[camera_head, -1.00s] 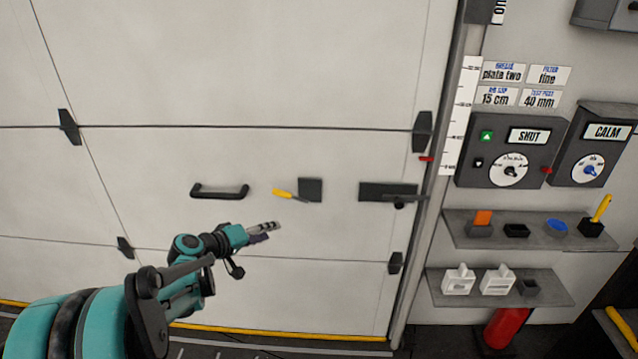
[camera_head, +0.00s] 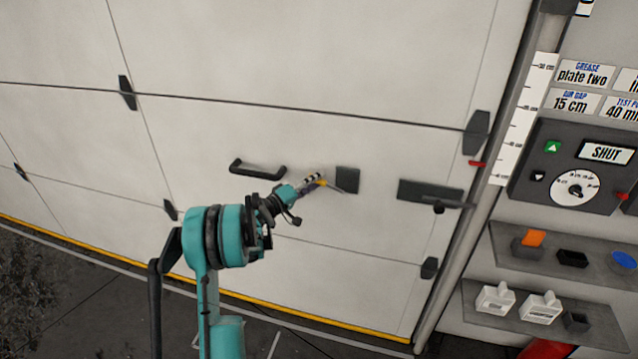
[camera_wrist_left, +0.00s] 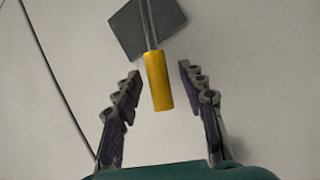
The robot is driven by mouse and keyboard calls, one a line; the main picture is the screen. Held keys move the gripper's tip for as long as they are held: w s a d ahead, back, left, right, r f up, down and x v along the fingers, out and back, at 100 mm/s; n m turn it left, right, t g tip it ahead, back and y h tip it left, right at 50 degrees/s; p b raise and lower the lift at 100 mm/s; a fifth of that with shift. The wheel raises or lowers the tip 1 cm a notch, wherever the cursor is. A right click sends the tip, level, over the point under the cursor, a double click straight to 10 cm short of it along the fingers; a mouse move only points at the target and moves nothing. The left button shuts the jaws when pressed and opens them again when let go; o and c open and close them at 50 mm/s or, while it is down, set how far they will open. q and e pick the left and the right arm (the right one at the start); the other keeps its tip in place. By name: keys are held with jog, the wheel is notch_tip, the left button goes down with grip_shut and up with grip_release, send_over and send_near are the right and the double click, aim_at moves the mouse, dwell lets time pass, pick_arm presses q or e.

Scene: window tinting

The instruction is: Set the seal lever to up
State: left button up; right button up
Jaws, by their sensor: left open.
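The lever I take to be the seal lever has a yellow grip (camera_wrist_left: 158,82) on a thin metal rod, mounted on a dark square plate (camera_wrist_left: 148,28) on the white door. In the head view its plate (camera_head: 347,180) is mid-door; the lever points left from it, and its yellow grip (camera_head: 321,182) is partly hidden by my left gripper (camera_head: 313,181). In the wrist view my left gripper (camera_wrist_left: 158,82) is open, with one finger on each side of the yellow grip. Gaps show on both sides. My right gripper is not in view.
A dark handle (camera_head: 257,170) is left of the lever, and a latch bar (camera_head: 430,194) is to its right. A control box (camera_head: 573,168) showing SHUT and shelves (camera_head: 555,262) with small items stand at the right. The door face around the lever is mostly flat.

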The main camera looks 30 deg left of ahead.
pick_arm(q)
jog(key=shift+w+d, duration=0.15)
jog(key=shift+w, duration=0.5)
grip_shut()
jog(key=shift+r, duration=0.15)
